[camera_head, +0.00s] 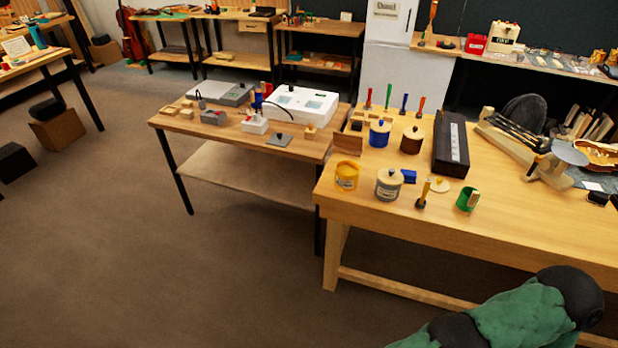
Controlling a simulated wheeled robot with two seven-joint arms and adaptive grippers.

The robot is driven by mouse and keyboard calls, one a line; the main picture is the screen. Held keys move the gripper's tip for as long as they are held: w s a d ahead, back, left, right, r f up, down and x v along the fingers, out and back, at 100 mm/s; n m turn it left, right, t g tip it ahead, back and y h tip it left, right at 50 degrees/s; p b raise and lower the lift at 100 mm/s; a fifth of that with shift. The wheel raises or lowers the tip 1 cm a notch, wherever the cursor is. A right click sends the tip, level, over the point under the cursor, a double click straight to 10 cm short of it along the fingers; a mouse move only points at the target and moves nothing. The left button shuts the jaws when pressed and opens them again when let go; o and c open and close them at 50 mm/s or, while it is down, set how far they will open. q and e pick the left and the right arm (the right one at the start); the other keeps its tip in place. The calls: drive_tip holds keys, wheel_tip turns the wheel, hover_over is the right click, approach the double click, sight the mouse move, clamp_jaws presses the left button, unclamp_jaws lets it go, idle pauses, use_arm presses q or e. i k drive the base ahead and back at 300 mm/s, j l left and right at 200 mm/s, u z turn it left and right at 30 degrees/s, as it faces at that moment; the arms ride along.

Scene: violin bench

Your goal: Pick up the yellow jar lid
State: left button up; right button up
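A pale yellow round lid with a small knob (439,185) lies flat on the wooden workbench (520,235), near its front edge. A yellow jar (347,176) stands upright at the bench's left corner and looks open at the top. I cannot tell for sure that this lid belongs to the yellow jar. Neither of my grippers shows in the head view, so nothing is seen touching the lid.
Around the lid are a grey lidded jar (389,185), a blue block (409,176), an upright yellow-handled tool (423,194) and a tipped green jar (467,199). Behind stand blue (380,134) and brown (411,142) lidded jars and a long black case (451,145). The bench front right is bare.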

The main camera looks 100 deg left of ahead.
sight(439, 184)
drive_tip(key=u, duration=2.95)
